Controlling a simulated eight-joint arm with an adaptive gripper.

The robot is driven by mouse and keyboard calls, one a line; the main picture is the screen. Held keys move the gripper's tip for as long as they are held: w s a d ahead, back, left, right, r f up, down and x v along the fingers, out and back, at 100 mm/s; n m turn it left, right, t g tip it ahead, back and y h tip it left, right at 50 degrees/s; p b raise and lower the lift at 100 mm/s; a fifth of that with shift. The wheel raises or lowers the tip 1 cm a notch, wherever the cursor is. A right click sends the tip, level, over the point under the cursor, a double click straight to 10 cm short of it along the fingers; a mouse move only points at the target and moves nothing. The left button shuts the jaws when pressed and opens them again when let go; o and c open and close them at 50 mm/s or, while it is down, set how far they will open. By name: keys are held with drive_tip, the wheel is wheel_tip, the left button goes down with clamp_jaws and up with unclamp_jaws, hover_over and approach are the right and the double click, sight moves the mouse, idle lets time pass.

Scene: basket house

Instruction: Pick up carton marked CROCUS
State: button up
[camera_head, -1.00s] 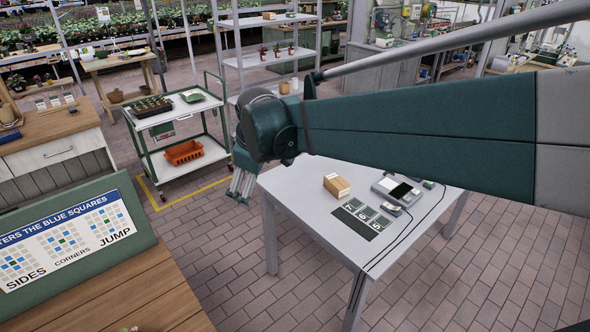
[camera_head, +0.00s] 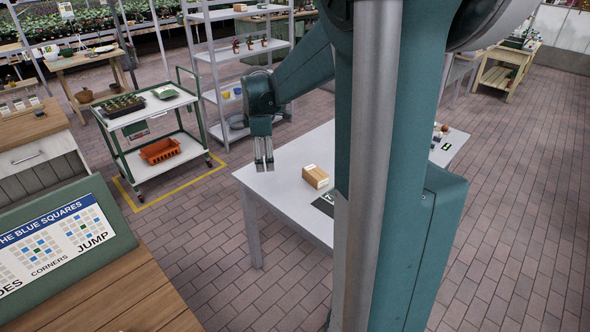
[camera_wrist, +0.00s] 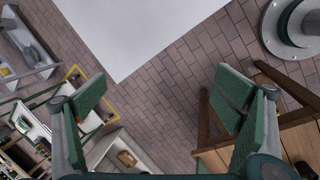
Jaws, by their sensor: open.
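A small brown carton (camera_head: 316,176) with a pale top sits on the white table (camera_head: 281,185), near its middle. I cannot read any marking on it. My gripper (camera_head: 264,166) hangs pointing down by the left end of the table in the head view, to the left of the carton and apart from it. In the wrist view my gripper (camera_wrist: 160,100) has its two green-padded fingers wide apart with nothing between them. That view shows a blank corner of the white table (camera_wrist: 135,28), and the carton is not in it.
A green-framed cart (camera_head: 165,125) holds a dark plant tray (camera_head: 120,107) and an orange crate (camera_head: 160,151). A wooden counter with a sign board (camera_head: 60,245) stands at front left. Brick floor is clear between counter and table. My arm hides the table's right part.

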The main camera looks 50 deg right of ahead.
drive_tip(key=w+d+f+n+g, duration=0.1)
drive_tip(key=d+f, duration=0.3)
drive_tip(key=d, duration=0.3)
drive_tip(key=w+d+f+n, duration=0.1)
drive_tip(key=d+f+n, duration=0.1)
drive_tip(key=d+f, duration=0.35)
drive_tip(key=n+g+p, duration=0.1)
drive_tip(key=n+g, duration=0.1)
drive_tip(key=n, duration=0.1)
hover_over(315, 171)
drive_tip(key=f, duration=0.6)
drive_tip(key=a+f, duration=0.1)
drive_tip(key=f, duration=0.2)
drive_tip(key=shift+s+d+f, duration=0.1)
drive_tip(key=shift+d+f, duration=0.1)
drive_tip(key=shift+f, duration=1.05)
drive_tip(key=shift+f, duration=0.1)
drive_tip(key=shift+d+f+b, duration=0.15)
drive_tip(key=shift+f+b, duration=0.1)
drive_tip(key=shift+f, duration=1)
drive_tip(key=shift+d+f+b, duration=0.15)
drive_tip(key=shift+f+b, duration=0.05)
drive_tip(key=shift+f, duration=1.05)
